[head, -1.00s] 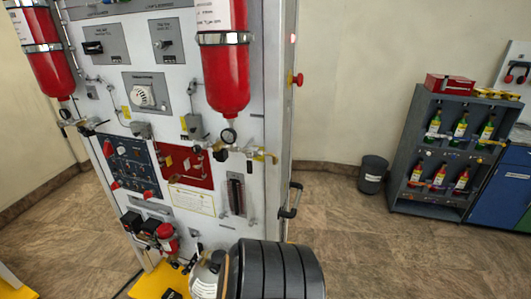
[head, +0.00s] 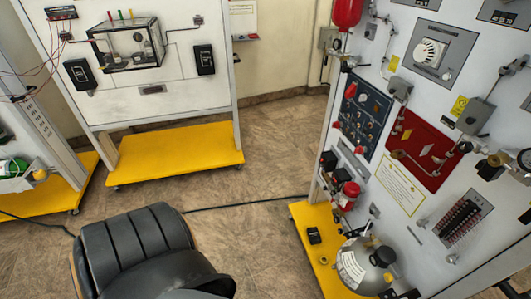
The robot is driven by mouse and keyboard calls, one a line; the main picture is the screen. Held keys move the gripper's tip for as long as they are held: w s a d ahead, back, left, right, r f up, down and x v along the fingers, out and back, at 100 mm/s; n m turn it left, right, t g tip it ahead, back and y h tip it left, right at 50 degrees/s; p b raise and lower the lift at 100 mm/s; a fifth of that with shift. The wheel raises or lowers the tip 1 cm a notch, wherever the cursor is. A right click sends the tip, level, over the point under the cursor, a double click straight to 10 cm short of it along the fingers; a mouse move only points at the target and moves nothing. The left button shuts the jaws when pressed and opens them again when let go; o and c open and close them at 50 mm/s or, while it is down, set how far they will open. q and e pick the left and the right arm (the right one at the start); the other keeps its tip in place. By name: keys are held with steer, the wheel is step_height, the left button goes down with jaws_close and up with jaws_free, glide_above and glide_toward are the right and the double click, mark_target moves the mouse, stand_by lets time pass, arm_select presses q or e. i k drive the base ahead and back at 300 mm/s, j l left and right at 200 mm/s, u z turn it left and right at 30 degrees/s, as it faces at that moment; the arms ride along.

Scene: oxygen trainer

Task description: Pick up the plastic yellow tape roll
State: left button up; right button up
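A small yellow ring-shaped thing (head: 323,261) lies on the yellow base at the foot of the right-hand panel, left of a silver tank. It may be the tape roll, but it is too small to tell. No other clear tape roll shows. Neither of my grippers is in the head view.
The right-hand panel (head: 410,205) stands on a yellow base (head: 306,222) with a silver tank (head: 364,264) and a small black box (head: 314,235). Another white panel (head: 180,95) on a yellow base (head: 180,152) stands at the left. Brown floor (head: 262,185) lies open between, crossed by a dark cable.

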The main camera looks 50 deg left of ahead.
mark_target(323, 257)
steer(key=u, duration=0.6)
steer(key=i+j+z, duration=0.3)
steer(key=j, duration=0.3)
steer(key=i+j+z, duration=0.25)
steer(key=j, duration=0.4)
steer(key=i+j+z, duration=0.15)
steer(key=j, duration=0.25)
steer(key=i+j+z, duration=0.15)
steer(key=j, duration=0.2)
steer(key=i+j+z, duration=0.1)
steer(key=j, duration=0.3)
